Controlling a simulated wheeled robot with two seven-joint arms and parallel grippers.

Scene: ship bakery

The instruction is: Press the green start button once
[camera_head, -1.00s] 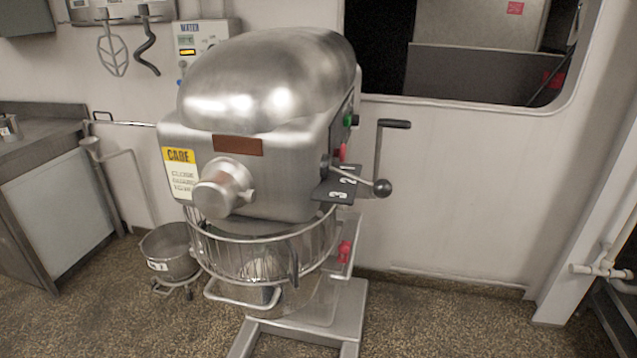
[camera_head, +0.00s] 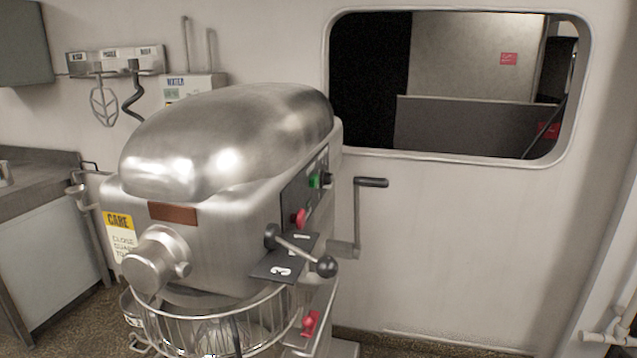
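The large steel mixer (camera_head: 215,145) fills the left and middle of the head view. The green start button (camera_head: 314,181) is on the dark control panel on the mixer's right side, seen at a slant. A black knob (camera_head: 327,179) sits just right of it. A red button (camera_head: 299,218) is below and to its left on the same panel. Neither of my grippers is in view, so nothing is touching the button.
A gear lever with a black ball (camera_head: 326,266) sticks out below the panel, and a crank handle (camera_head: 371,183) stands to its right. The wire bowl guard (camera_head: 215,326) is below. The wall (camera_head: 450,240) right of the mixer is bare, under a window opening.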

